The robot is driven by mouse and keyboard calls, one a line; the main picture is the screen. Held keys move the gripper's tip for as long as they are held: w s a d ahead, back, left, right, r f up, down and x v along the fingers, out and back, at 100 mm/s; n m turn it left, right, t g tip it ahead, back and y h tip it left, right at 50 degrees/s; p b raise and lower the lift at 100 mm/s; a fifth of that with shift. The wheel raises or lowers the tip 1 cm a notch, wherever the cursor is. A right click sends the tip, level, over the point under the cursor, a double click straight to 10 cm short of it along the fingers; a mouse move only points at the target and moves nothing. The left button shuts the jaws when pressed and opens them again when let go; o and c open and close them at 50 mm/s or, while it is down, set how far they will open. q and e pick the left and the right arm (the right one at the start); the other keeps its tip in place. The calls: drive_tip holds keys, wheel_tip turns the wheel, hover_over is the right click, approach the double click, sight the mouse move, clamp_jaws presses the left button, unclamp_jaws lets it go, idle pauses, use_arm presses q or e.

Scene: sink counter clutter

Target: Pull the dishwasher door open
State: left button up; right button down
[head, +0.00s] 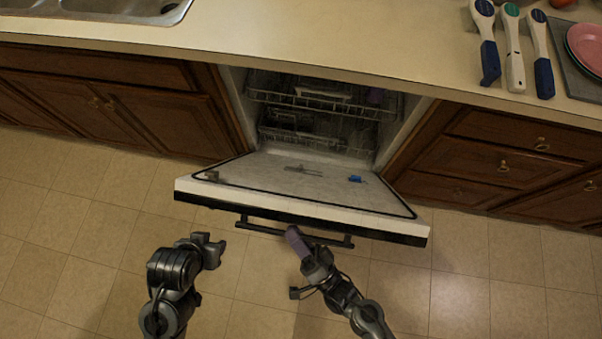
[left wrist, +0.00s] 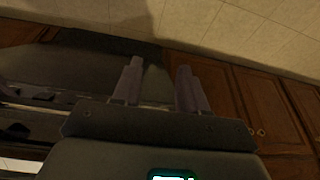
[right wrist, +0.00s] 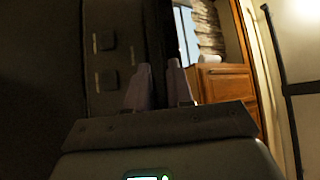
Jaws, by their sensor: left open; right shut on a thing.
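The dishwasher door (head: 262,176) is swung well down in the head view, its inner face up and its white edge toward me. A dark bar handle (head: 262,228) runs along its black outer face. My right gripper (head: 296,236) is shut on the handle near its middle. In the right wrist view, its fingers (right wrist: 158,85) are close to a dark surface, and the grip itself is hard to make out. My left gripper (head: 213,248) is open and empty, apart from the handle, left of it. Its spread fingers also show in the left wrist view (left wrist: 158,85).
Wire racks (head: 320,97) sit inside the dishwasher. Wooden cabinets (head: 165,112) flank it under the counter (head: 300,38). Utensils (head: 513,50) and pink plates (head: 587,45) stand at the counter's right, a sink (head: 125,8) at its left. The tiled floor (head: 485,270) is clear.

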drive_tip(key=shift+s+a+f+n+y+b, duration=0.2)
drive_tip(key=shift+s+f+n+b, duration=0.1)
drive_tip(key=shift+s+f, duration=0.35)
drive_tip(key=shift+s+a+f+n+y+b, duration=0.15)
drive_tip(key=shift+s+f+n+b, duration=0.1)
drive_tip(key=shift+s+f, duration=0.4)
drive_tip(key=shift+s+r, duration=0.1)
drive_tip(key=shift+r, duration=0.05)
